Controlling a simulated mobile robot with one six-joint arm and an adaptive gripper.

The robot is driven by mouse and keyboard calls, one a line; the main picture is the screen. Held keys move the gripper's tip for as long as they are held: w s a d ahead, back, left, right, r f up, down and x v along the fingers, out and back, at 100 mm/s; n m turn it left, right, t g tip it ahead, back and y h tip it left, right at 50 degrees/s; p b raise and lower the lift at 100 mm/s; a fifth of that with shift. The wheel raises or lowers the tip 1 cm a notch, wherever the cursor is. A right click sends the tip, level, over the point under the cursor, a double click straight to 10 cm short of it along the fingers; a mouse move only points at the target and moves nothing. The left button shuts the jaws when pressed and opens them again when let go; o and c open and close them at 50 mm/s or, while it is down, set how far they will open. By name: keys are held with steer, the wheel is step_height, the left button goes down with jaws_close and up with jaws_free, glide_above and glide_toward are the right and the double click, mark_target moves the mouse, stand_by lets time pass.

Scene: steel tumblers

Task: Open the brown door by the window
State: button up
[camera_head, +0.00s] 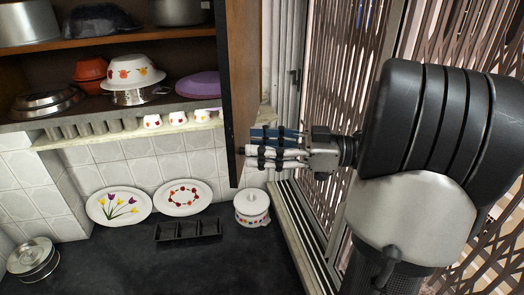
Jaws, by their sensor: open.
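The brown door (246,60) hangs at the right end of the wall cupboard, beside the window (320,120). It shows as a narrow upright panel with a dark side, and it seems to stand out from the cupboard, seen nearly edge-on. My gripper (250,150) reaches in from the right, with its fingers pointing left at the lower part of the door. The fingers are open and their tips are at or very close to the door's edge; I cannot tell whether they touch it. No handle shows on the door.
The open cupboard shelves (110,43) hold pots, bowls and a purple dish. Cups stand on a ledge (130,133) below. Two plates, a black tray (188,230) and a white lidded pot (252,207) stand on the dark counter (150,270). Window grilles are close on the right.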

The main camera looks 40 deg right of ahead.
glide_toward(237, 106)
steer(key=x, duration=0.5)
steer(key=shift+w+f, duration=0.1)
steer(key=shift+w, duration=0.25)
